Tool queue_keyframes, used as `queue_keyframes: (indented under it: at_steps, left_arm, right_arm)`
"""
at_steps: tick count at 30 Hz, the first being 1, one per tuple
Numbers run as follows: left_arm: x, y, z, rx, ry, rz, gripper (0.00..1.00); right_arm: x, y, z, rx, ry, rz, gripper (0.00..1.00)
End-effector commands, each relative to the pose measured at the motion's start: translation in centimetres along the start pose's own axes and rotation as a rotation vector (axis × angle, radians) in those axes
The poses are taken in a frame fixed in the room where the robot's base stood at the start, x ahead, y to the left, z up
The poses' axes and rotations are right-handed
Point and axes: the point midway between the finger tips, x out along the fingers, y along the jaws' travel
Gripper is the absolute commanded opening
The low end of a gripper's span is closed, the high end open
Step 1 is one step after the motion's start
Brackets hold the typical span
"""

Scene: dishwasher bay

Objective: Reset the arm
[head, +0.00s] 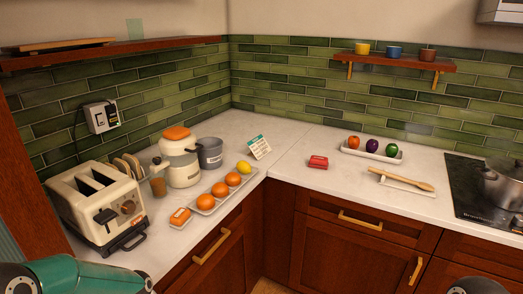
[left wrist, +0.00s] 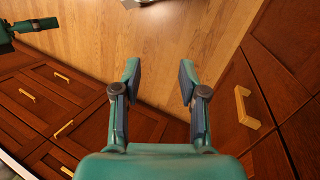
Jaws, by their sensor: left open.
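My left gripper (left wrist: 159,85) shows in the left wrist view, open, with nothing between its fingers. Below it are the wooden floor (left wrist: 150,45) and wooden cabinet fronts with gold handles. In the head view, part of my left arm (head: 85,275) comes in at the bottom left, and its gripper cannot be made out there. A rounded dark part of mine shows at the bottom right edge of the head view. My right gripper is not clearly seen in either view.
The white counter (head: 290,150) carries a toaster (head: 100,200), a white jar (head: 180,165), a grey pot (head: 210,153), a tray of oranges, a red item (head: 318,162), a tray of produce (head: 345,149), a wooden spoon (head: 400,179) and a stove (head: 470,190). Cabinets stand below.

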Motion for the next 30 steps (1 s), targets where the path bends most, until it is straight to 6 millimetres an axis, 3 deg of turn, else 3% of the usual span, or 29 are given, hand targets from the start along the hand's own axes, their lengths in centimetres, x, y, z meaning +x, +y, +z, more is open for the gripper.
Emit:
queue_keyframes:
  at_steps: [1,3,6,9,13,19,30]
  left_arm:
    - [3.7,1.4,1.2,-0.011,-0.035,0.026,0.42]
    - [7.9,3.1,2.9,-0.040,-0.055,0.050,0.42]
    - [13.4,5.9,6.1,-0.105,-0.064,0.075,0.42]
    - [16.6,7.8,8.7,-0.190,-0.024,0.075,0.42]
    - [17.5,8.2,9.2,-0.295,0.096,0.047,0.42]
    - [16.8,6.9,6.3,-0.390,0.277,0.010,0.42]
    - [16.7,6.8,6.0,-0.398,0.291,0.008,0.42]
  right_arm:
    - [0.0,0.0,0.0,0.000,0.000,0.000,0.57]
    - [0.0,0.0,0.0,0.000,0.000,0.000,0.57]
    - [0.0,0.0,0.0,0.000,0.000,0.000,0.57]
    - [0.0,0.0,0.0,0.000,0.000,0.000,0.57]
    - [0.0,0.0,0.0,0.000,0.000,0.000,0.57]
    - [0.0,0.0,0.0,0.000,0.000,0.000,0.57]
    - [0.0,0.0,0.0,0.000,0.000,0.000,0.57]
